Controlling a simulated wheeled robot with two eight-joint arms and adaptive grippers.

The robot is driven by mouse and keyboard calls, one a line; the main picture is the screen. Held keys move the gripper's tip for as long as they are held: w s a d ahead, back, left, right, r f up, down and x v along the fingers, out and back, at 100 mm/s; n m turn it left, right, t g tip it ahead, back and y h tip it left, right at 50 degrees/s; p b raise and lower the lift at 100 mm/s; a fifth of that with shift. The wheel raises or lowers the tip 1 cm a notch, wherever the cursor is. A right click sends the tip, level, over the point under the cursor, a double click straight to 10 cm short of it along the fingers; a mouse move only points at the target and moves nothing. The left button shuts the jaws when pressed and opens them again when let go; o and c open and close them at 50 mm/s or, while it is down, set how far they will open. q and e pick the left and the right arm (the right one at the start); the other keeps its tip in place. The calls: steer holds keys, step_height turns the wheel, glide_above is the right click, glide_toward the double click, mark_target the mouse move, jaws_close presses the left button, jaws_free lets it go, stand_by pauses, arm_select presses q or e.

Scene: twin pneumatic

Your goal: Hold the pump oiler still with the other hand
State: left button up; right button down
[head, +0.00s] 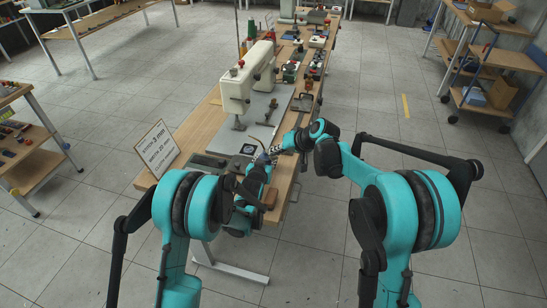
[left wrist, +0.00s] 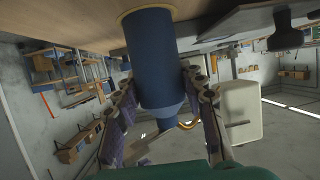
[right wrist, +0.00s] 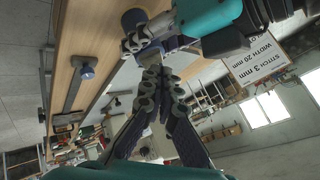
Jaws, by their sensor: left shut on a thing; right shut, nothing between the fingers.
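The pump oiler (left wrist: 155,60) is a dark blue cylinder with a brass-coloured spout in the left wrist view, where the picture is upside down. My left gripper (left wrist: 158,85) is shut around its body, one finger on each side. The oiler's base is at the wooden tabletop; I cannot tell whether it touches. Part of the blue oiler (right wrist: 133,18) shows in the right wrist view beside my left fingers. My right gripper (right wrist: 152,72) is shut and empty, its fingertips close to the oiler and left gripper. In the head view my arms mostly hide the oiler.
A cream sewing machine (head: 236,88) stands on the long wooden table behind the grippers. A sign (head: 157,148) stands at the table's left edge. Several small tools and parts lie farther along the table.

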mark_target(275, 158)
steer(key=shift+f, duration=0.85)
stand_by(0.8)
arm_select(q)
steer(key=shift+d+r, duration=0.1)
arm_select(e)
steer(key=shift+s+f, duration=0.15)
steer(key=shift+f, duration=0.25)
stand_by(0.5)
steer(key=shift+r, duration=0.15)
steer(key=shift+a+r, duration=0.15)
steer(key=shift+r, duration=1.3)
steer(key=shift+w, duration=0.2)
steer(key=shift+r, duration=2.5)
